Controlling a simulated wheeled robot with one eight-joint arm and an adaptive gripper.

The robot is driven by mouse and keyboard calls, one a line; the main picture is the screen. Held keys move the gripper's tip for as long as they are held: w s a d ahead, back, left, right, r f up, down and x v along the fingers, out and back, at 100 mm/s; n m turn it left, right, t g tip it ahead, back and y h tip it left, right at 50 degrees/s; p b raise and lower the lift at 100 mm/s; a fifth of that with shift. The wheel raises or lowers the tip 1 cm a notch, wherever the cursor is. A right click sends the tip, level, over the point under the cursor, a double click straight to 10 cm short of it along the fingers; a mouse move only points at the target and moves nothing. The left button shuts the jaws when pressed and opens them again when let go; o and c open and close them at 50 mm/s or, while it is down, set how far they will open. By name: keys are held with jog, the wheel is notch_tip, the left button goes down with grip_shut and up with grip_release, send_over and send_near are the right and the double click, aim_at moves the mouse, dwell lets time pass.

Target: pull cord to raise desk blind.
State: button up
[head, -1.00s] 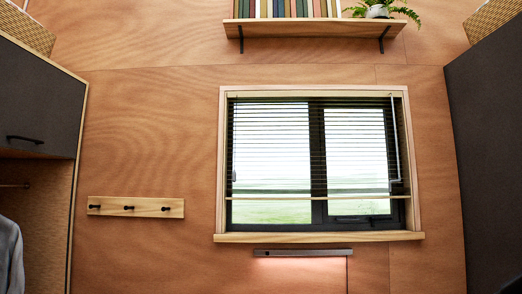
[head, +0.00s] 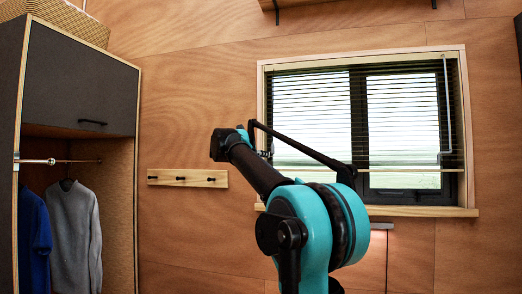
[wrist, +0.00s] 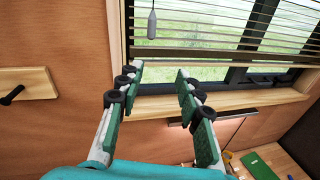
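The blind (head: 310,105) hangs partly lowered over the window, its pale bottom rail (head: 415,170) above the sill. In the wrist view, its slats (wrist: 225,15) and rail (wrist: 225,55) cross the top. A cord with a grey tassel (wrist: 152,24) hangs at the window's left side, in front of the slats. My gripper (wrist: 160,72) is open and empty, its fingers spread below the tassel in the picture and apart from it. In the head view my arm hides part of the window's left side, and I cannot make out the gripper there. A thin pale cord or wand (head: 447,100) hangs at the blind's right side.
The wooden sill (head: 440,211) juts out below the window. A peg rail (head: 187,178) is on the wall to the left, beyond it an open wardrobe (head: 80,90) with clothes. A lit bar (head: 381,226) is under the sill. A green item (wrist: 262,163) lies lower right.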

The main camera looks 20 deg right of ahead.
jog(key=shift+n+t, duration=0.4)
jog(key=shift+n, duration=0.4)
jog(key=r+x, duration=0.1)
jog(key=x, duration=0.4)
jog(key=r+x, duration=0.1)
jog(key=x, duration=0.5)
jog(key=w+a+r+x, duration=0.1)
jog(key=x, duration=0.4)
jog(key=shift+w+d+r, duration=0.2)
jog(key=shift+w+d, duration=0.05)
jog(key=shift+w, duration=0.1)
grip_shut()
